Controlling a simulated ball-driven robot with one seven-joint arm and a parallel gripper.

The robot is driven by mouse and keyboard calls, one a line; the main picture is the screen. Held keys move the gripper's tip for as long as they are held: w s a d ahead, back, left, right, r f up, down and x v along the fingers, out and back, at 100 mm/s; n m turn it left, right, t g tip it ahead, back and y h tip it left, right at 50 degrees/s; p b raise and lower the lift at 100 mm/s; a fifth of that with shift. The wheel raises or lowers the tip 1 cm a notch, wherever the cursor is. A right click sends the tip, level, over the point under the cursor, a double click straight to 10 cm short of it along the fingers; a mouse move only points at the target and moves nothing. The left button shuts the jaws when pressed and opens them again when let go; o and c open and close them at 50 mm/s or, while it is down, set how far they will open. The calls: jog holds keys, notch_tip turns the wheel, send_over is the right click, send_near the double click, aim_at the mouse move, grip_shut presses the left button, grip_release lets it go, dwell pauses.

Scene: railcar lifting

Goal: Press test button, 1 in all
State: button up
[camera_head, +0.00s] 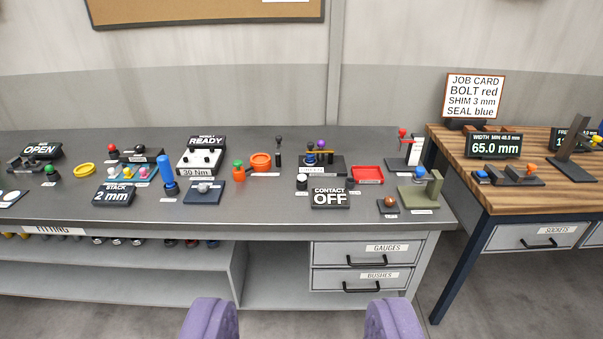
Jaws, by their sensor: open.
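My gripper (301,316) shows as two purple fingers at the bottom edge, wide apart and empty. It is in front of the grey bench (290,219), with no bench item between its fingers. No label that I can read says test, so I cannot tell which item is the test button. A "CONTACT OFF" display (330,197) stands near the bench's front edge. A small dark round piece (351,184) is beside it on the right, and a white-and-black piece (302,184) on the left. A "READY" unit (205,141) marked 30 Nm stands further left.
A wooden table (515,201) with a "65.0 mm" display (495,148) adjoins at right. Drawers (362,253) lie below the bench top.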

grip_shut()
dwell(1.6)
